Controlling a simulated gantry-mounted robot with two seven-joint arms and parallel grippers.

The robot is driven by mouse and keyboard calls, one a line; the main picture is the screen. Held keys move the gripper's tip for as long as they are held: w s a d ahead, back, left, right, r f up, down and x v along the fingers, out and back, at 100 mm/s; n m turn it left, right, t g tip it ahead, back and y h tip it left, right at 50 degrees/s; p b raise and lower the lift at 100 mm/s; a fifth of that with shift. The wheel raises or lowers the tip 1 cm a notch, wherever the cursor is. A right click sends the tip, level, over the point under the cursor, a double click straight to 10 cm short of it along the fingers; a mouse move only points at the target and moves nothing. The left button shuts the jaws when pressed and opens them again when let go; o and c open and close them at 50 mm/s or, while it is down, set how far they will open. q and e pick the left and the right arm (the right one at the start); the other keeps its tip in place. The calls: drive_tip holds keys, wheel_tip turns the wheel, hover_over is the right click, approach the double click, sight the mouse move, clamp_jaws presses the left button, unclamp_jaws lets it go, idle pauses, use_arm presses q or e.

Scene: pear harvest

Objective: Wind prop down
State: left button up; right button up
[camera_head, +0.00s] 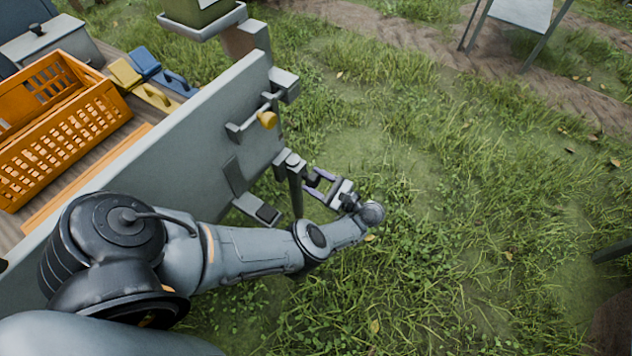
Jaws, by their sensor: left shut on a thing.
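The prop (296,194) is a dark upright leg at the end corner of the grey trailer, below a grey bracket. Its foot meets the grass, though contact with the ground is hard to make out. My left gripper (311,184) is just to the right of the prop's upper part, its purple-edged fingers pointing left toward it. It is shut on a small dark part beside the leg, seemingly the prop's crank handle; the fingers hide most of it. My left arm crosses in front of the trailer's lower edge. My right gripper is out of view.
The trailer's grey side panel (190,150) carries a latch with a yellow knob (267,119). An orange crate (62,140) and yellow and blue tools (148,80) lie on the bed. A metal stand (522,14) is at top right. Open grass lies right of the gripper.

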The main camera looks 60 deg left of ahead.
use_arm(q)
drive_tip(key=shift+s+d+f+n, duration=0.1)
drive_tip(key=shift+f+n, duration=0.1)
drive_tip(key=shift+n, duration=0.9)
drive_tip(key=shift+s+f+n, duration=0.1)
drive_tip(key=shift+f+n, duration=0.05)
drive_tip(key=shift+n, duration=0.95)
drive_tip(key=o, duration=0.8)
drive_tip(key=shift+w, duration=0.1)
drive_tip(key=shift+o, duration=1.1)
drive_tip(key=shift+r, duration=0.1)
drive_tip(key=shift+w+r, duration=0.1)
